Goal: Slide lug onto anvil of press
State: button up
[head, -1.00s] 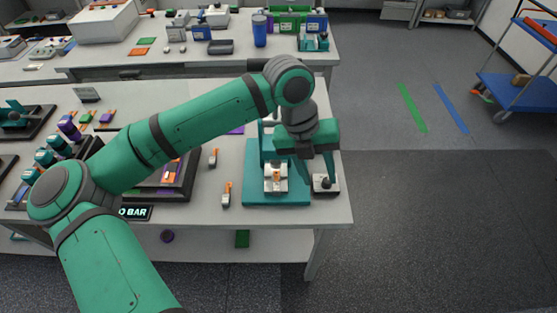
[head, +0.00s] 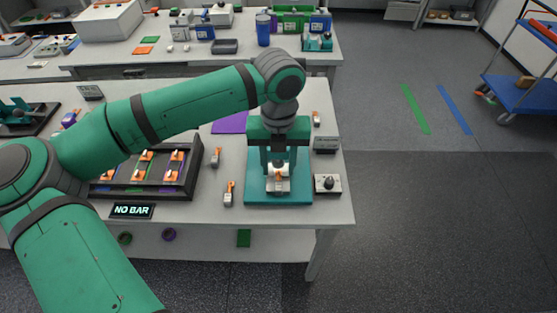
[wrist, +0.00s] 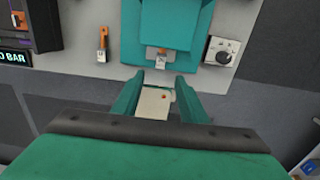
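The teal press (head: 303,188) stands at the right end of the bench; it also shows in the wrist view (wrist: 180,25). A grey lug piece with an orange part (head: 279,185) sits low at the front of the press, and in the wrist view (wrist: 162,54) it lies just beyond the fingertips. The anvil is not clearly distinguishable. My gripper (head: 278,160) is over the front of the press, its fingers apart; they show in the wrist view (wrist: 160,76).
A box with a black knob (head: 328,183) stands right of the press. Loose orange-and-grey pieces (head: 229,194) lie to its left, beside a dark tray (head: 150,190) and a NO BAR sign (head: 133,210). The bench's front edge is close.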

aim_at(279, 188)
notch_tip(279, 188, down, 9)
jog(key=shift+f, duration=0.2)
dwell(0.3)
grip_shut()
